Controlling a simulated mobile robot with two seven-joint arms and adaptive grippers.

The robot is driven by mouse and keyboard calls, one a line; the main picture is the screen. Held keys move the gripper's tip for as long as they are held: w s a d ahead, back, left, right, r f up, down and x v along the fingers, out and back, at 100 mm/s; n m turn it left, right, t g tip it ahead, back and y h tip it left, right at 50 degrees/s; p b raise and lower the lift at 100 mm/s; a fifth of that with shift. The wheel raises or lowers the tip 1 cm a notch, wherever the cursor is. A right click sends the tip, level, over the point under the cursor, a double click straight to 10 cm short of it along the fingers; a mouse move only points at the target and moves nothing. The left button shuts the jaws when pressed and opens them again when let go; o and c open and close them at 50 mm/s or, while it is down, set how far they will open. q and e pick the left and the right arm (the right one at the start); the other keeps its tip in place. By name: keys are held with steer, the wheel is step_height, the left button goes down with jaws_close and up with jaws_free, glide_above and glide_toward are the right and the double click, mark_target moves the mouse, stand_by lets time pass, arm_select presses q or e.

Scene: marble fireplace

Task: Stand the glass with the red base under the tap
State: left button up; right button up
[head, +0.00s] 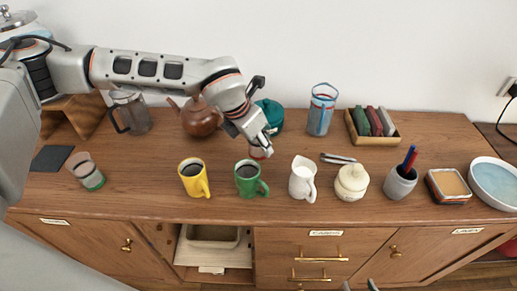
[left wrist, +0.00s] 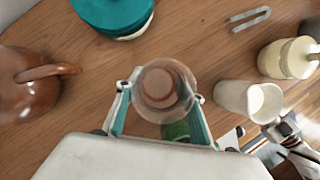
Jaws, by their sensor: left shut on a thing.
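The glass with the red base (head: 258,152) is mostly hidden by my left gripper in the head view. In the left wrist view the clear glass (left wrist: 165,88), with a reddish disc inside its rim, sits between the two fingers. My left gripper (head: 262,143) is shut on it, behind the green mug. My right gripper (head: 359,286) shows only two separated fingertips at the bottom edge of the head view, open. A metal-lidded vessel (head: 16,20) stands at the top left, largely behind my arm. I cannot make out a tap.
A green-based glass (head: 86,171) and a dark mat (head: 51,158) are at the left. A yellow mug (head: 193,180), green mug (head: 247,183) and white jug (head: 302,181) line the front. A brown teapot (head: 200,119) stands behind. Bare wood lies between green-based glass and yellow mug.

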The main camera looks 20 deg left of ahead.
mark_target(259, 151)
arm_select(q)
steer(key=shift+f, duration=1.35)
steer(key=shift+f, duration=0.1)
steer(key=o, duration=0.8)
steer(key=shift+f, duration=0.1)
steer(key=o, duration=0.4)
steer(key=shift+o, duration=0.2)
